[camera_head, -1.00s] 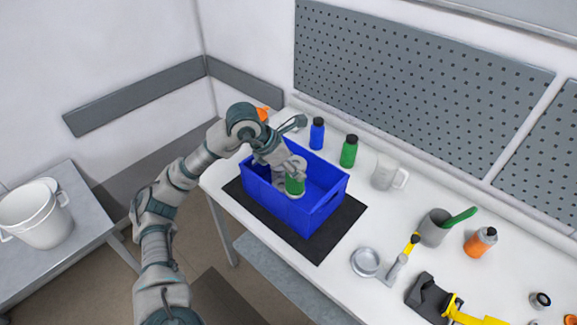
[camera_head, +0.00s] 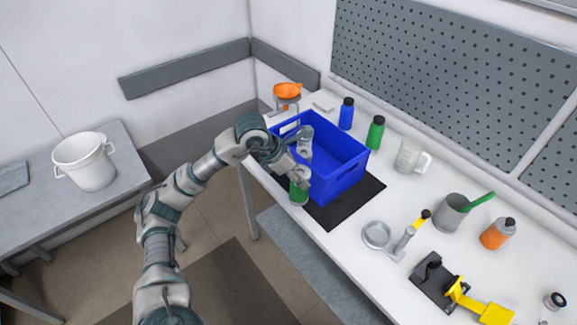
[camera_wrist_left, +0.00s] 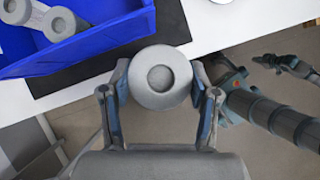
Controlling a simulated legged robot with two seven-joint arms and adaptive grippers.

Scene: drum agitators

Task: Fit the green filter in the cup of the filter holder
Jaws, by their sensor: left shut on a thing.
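The green filter (camera_head: 299,192) is a short green cylinder with pale grey ends. My left gripper (camera_head: 296,177) is shut on it and holds it upright, outside the blue crate, beside its near left side. In the left wrist view the filter's round grey end (camera_wrist_left: 160,78) with a central recess sits between the fingers of the left gripper (camera_wrist_left: 160,95). The filter holder (camera_head: 377,235) lies on the table to the right, with a round grey cup and a handle. My right gripper (camera_wrist_left: 287,66) shows at the right of the wrist view; its jaw opening is unclear.
The blue crate (camera_head: 342,178) stands on a black mat (camera_head: 345,208), with grey parts (camera_wrist_left: 40,22) inside. Blue (camera_head: 346,114) and green (camera_head: 375,133) bottles and a clear jug (camera_head: 407,156) stand behind.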

